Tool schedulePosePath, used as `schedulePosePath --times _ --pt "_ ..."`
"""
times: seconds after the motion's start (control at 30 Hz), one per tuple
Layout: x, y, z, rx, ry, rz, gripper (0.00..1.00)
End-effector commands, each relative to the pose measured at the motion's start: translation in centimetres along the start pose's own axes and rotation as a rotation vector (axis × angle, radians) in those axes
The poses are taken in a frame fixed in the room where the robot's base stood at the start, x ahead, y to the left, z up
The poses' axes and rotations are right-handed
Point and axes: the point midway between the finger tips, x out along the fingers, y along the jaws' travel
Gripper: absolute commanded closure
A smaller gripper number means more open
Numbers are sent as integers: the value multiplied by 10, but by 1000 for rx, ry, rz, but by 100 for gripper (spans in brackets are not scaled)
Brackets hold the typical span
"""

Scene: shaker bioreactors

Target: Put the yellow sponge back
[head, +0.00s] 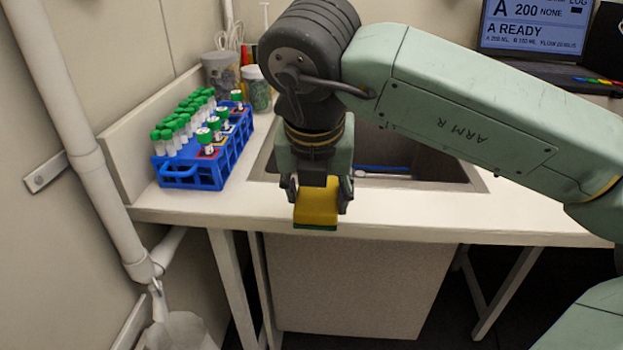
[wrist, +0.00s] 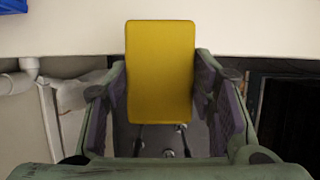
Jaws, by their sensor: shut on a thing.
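The yellow sponge (head: 317,206) has a dark green underside. My gripper (head: 317,196) is shut on it, with one finger on each side. The sponge hangs in front of the counter's front edge, near the sink's left part in the head view. In the wrist view the sponge (wrist: 160,70) stands up between the two fingers of my gripper (wrist: 165,110), and its yellow face fills the middle. My arm hides part of the sink.
A sink (head: 468,178) is set in the white counter (head: 400,212); a blue-handled item (head: 385,169) lies in it. A blue rack (head: 178,174) of green-capped tubes stands left, with cups (head: 222,72) behind. A screen (head: 535,24) is at back right. A pipe (head: 95,170) runs down the left wall.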

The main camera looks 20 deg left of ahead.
Motion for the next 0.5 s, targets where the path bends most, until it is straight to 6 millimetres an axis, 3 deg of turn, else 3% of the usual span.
schedulePosePath --times 0.03,0.2,0.5 --pt "2 4 13 -1 4 4 72" --pt "20 8 43 -1 2 1 72" --pt "36 13 65 -2 3 2 72"
